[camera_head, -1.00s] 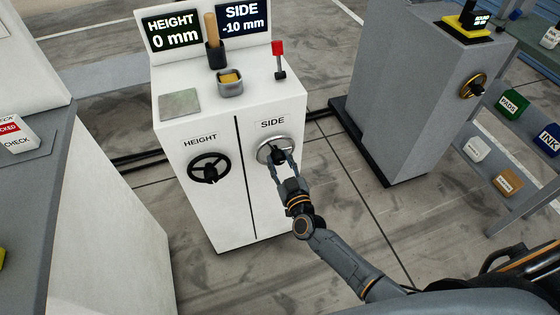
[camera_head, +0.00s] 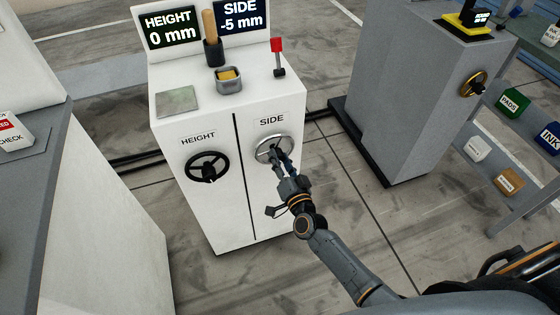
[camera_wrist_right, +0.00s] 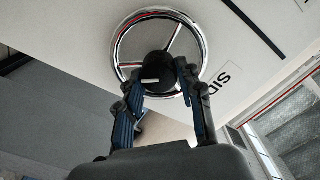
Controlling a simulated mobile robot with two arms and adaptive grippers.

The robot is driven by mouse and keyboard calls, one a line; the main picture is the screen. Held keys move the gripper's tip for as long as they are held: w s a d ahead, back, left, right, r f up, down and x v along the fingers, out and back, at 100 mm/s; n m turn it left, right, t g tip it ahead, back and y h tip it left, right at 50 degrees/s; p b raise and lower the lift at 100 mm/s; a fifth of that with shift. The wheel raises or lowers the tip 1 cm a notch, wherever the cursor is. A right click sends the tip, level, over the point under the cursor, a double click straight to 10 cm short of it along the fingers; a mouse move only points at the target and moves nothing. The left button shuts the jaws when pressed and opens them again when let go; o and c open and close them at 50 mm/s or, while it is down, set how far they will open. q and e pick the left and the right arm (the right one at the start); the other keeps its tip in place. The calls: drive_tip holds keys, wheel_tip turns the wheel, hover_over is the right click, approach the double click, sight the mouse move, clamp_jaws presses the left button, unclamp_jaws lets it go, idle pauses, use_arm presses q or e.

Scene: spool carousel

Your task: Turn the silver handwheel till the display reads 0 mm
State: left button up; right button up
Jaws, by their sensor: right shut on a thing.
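The silver handwheel (camera_head: 266,149) sits under the SIDE label on the white cabinet's front. The SIDE display (camera_head: 240,15) reads -5 mm. The HEIGHT display (camera_head: 170,27) reads 0 mm. My right gripper (camera_head: 277,152) is at the wheel, shut on its dark hub. In the right wrist view the silver handwheel (camera_wrist_right: 121,45) shows a bright rim and spokes, and my right gripper (camera_wrist_right: 161,80) has a finger on either side of the black hub. The left gripper is not in view.
A black handwheel (camera_head: 207,168) under the HEIGHT label is left of the silver one. A red-topped lever (camera_head: 278,55), a grey cup (camera_head: 229,80) and a brush handle (camera_head: 209,27) are on the cabinet top. A grey machine (camera_head: 400,95) stands to the right.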

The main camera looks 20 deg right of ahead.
drive_tip(key=m+b, duration=0.1)
drive_tip(key=m, duration=0.4)
drive_tip(key=shift+f, duration=0.1)
idle(0.4)
drive_tip(key=o, duration=1.2)
drive_tip(key=shift+c, duration=0.2)
drive_tip(key=s, duration=1.2)
drive_tip(key=shift+d, duration=0.25)
drive_tip(key=shift+f, duration=0.1)
